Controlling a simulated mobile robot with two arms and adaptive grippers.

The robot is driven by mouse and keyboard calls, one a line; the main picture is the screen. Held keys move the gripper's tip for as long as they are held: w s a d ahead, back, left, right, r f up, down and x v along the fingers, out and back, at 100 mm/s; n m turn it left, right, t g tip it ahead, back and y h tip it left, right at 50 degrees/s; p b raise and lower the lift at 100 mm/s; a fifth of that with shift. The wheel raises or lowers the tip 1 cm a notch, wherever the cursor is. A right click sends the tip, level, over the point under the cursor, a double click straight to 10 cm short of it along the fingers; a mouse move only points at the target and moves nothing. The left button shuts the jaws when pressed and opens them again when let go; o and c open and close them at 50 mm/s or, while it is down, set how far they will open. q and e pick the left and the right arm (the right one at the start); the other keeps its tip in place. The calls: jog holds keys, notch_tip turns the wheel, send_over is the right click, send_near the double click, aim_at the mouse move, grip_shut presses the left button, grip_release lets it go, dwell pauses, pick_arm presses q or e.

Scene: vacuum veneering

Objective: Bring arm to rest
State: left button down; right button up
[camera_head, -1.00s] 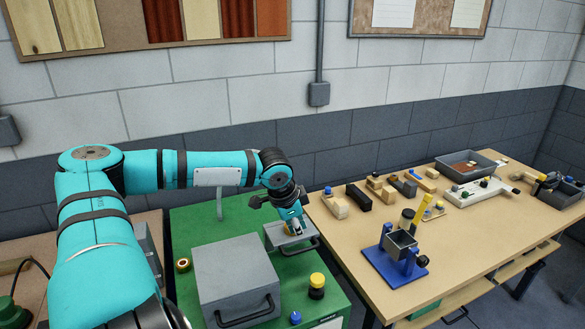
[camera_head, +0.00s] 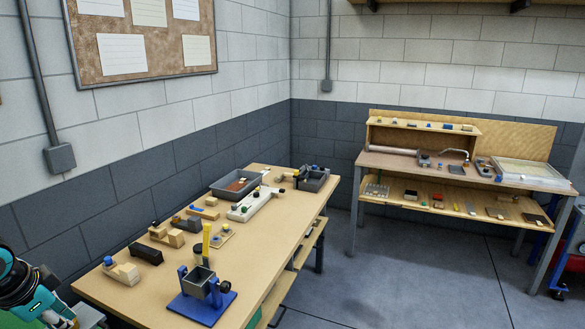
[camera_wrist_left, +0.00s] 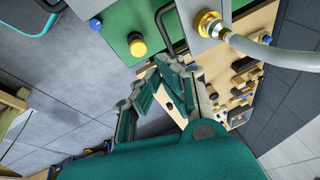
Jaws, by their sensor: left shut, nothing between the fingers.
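My left arm (camera_head: 22,284) shows only at the lower left edge of the head view. Its gripper sits there low, beside the wooden bench (camera_head: 165,262), and is partly cut off. In the left wrist view the gripper's two fingers (camera_wrist_left: 161,68) lean together and are shut with nothing between them. A brass fitting (camera_wrist_left: 208,23) with a grey hose (camera_wrist_left: 265,50) is close to the right of the fingers. My right arm and gripper are not in view.
The bench holds a blue-based fixture (camera_head: 200,300), several wooden blocks, a white device (camera_head: 250,205) and a grey tray (camera_head: 228,187). A second bench with shelves (camera_head: 455,165) stands at the back right. Grey floor (camera_head: 400,270) between them is clear.

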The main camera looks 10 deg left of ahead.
pick_arm(q)
jog(key=s+d+f+m+h, duration=0.1)
jog(key=s+d+f+m, duration=0.15)
jog(key=d+f, duration=0.6)
jog(key=s+d+f+m+h, duration=0.1)
jog(key=s+d+f, duration=0.2)
jog(key=d+f, duration=0.55)
jog(key=s+d+f+n+y, duration=0.1)
jog(key=s+d+f+n, duration=0.55)
jog(key=s+d, duration=0.4)
notch_tip(320, 180, down, 31)
jog(key=s+g+b, duration=0.2)
jog(key=b, duration=0.3)
jog(key=s+a+f+b, duration=0.2)
jog(key=s+f, duration=0.6)
jog(key=f, duration=0.1)
jog(key=s+a+f+b, duration=0.2)
jog(key=s+f, duration=0.6)
jog(key=f, duration=0.2)
jog(key=shift+s+f+g, duration=0.15)
jog(key=shift+g, duration=0.25)
